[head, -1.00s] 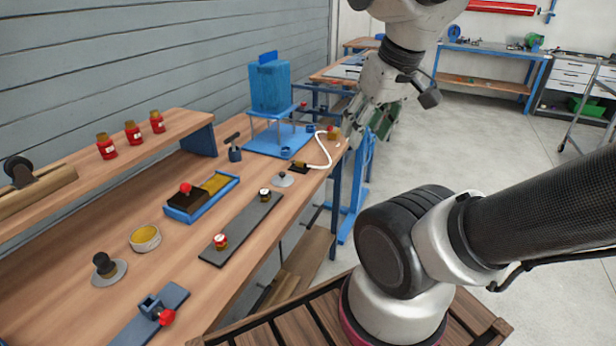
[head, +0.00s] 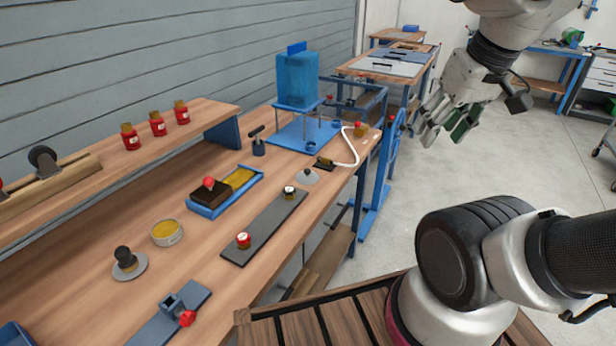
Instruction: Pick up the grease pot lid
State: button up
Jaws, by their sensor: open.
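The grease pot lid (head: 140,266) looks like a grey disc with a black knob, lying flat on the workbench at the lower left. Just beyond it stands the open grease pot (head: 167,240), a low pale tub with yellow grease inside. My gripper (head: 443,132) is open and empty, pointing down in the air at the upper right, past the bench's right edge and well apart from the lid. Nothing covers the lid.
A blue clamp block with a red knob (head: 187,318) lies near the lid. A dark strip (head: 262,230) with small knobs, a blue tray (head: 252,183), and a blue tank stand (head: 297,80) are farther along. A shelf with red jars (head: 158,124) runs behind.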

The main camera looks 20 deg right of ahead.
aim_at(307, 177)
jog(key=l+u, duration=0.2)
jog(key=l, duration=0.15)
jog(key=i+l+u, duration=0.1)
jog(key=l+u, duration=0.15)
jog(key=l, duration=0.15)
jog(key=i+l+u, duration=0.15)
jog(key=l, duration=0.2)
jog(key=i+l+u, duration=0.15)
jog(key=l, duration=0.2)
